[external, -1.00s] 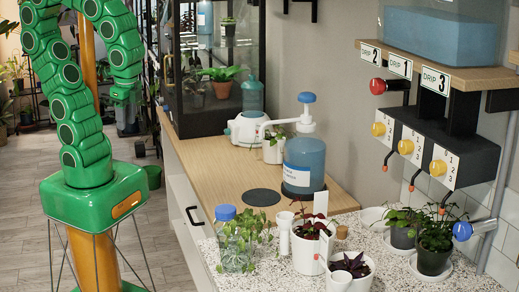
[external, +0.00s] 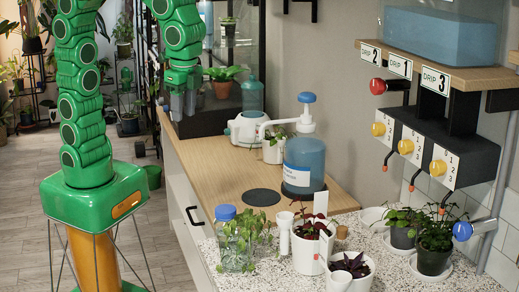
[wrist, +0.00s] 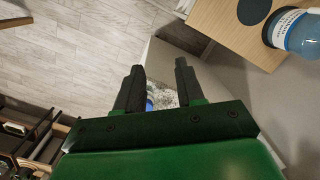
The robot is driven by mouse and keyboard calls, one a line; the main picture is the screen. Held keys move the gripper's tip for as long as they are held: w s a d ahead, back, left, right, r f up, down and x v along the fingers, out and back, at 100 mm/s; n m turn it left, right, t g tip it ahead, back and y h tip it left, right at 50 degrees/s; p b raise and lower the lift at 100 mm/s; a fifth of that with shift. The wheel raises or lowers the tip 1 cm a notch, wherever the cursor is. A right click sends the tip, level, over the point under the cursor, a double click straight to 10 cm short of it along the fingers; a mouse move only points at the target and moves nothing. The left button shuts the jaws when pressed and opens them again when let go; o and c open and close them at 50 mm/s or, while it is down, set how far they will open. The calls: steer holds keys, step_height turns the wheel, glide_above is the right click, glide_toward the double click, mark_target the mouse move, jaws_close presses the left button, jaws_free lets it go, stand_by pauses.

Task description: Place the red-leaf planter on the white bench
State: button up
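A white pot with dark red leaves (external: 306,256) stands upright on the white speckled bench top (external: 275,278), a white tag rising from it. A second white pot with dark purple-red leaves (external: 366,284) stands in front of it, cut by the frame's bottom edge. I cannot tell for certain which is the red-leaf planter. My gripper (external: 183,102) points down, well above and left of both pots, near the glass cabinet. In the wrist view my gripper (wrist: 158,68) has its fingers apart with nothing held. Neither pot shows clearly there.
A blue-capped clear bottle with a plant (external: 236,245) stands left of the pots. Two dark-potted plants (external: 433,260) stand at right, under the drip dispenser (external: 445,145).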

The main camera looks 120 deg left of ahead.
steer(key=w+d, duration=0.2)
steer(key=w, duration=0.8)
steer(key=m+t, duration=0.2)
steer(key=m, duration=0.2)
glide_toward(298, 237)
steer(key=shift+w+a+f, duration=0.1)
steer(key=shift+w+f, duration=0.05)
steer(key=shift+f, duration=1.15)
steer(key=shift+w+a+f, duration=0.1)
steer(key=shift+f, duration=1.2)
steer(key=shift+w+a+f, duration=0.1)
steer(key=shift+w+f, duration=0.05)
steer(key=shift+f, duration=1.1)
jaws_close()
